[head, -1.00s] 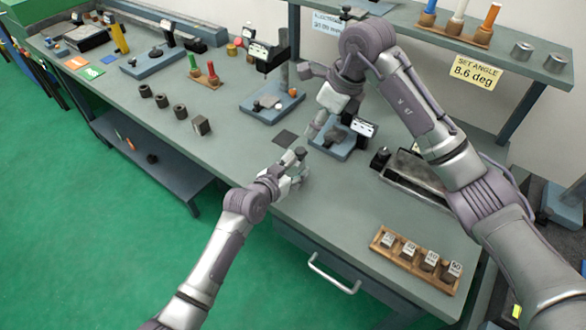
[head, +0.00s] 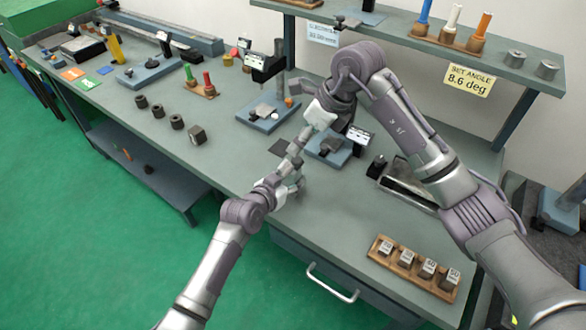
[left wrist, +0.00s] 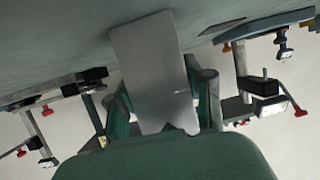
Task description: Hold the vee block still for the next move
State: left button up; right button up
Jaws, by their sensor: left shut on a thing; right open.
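The vee block (left wrist: 150,60) is a plain grey block, large in the left wrist view, with a notch at its lower end. My left gripper (left wrist: 160,88) is shut on it, a finger at each side. In the head view my left gripper (head: 288,188) is low over the front of the bench (head: 345,225), and the block is mostly hidden there. My right gripper (head: 293,154) is open and points down just above and behind the left one. Whether it touches the block cannot be told.
A dark square (head: 281,147) lies on the bench behind the grippers. Blue-based gauge stands (head: 330,150) and (head: 268,115) are close behind. A wooden rack of marked blocks (head: 415,267) is at the front right. Several dark cylinders (head: 158,111) stand to the left.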

aim_at(298, 163)
jog(key=s+a+r+m+t+y, duration=0.1)
jog(key=s+a+m+t+y, duration=0.1)
jog(key=s+a+m+y, duration=0.35)
jog(key=s+a+m+t+y, duration=0.1)
jog(key=s+a+m+y, duration=0.2)
jog(key=a+m+y, duration=0.55)
jog(key=d+f+m+t+h, duration=0.55)
jog(key=d+m+h, duration=0.2)
jog(key=m, duration=0.85)
jog(key=d+f+m+t+h, duration=0.5)
jog(key=d+m+t+h, duration=0.25)
jog(key=m, duration=0.85)
jog(key=shift+n+y, duration=0.3)
jog(key=x, duration=1.1)
jog(key=shift+w+d, duration=0.2)
jog(key=shift+d, duration=0.05)
grip_shut()
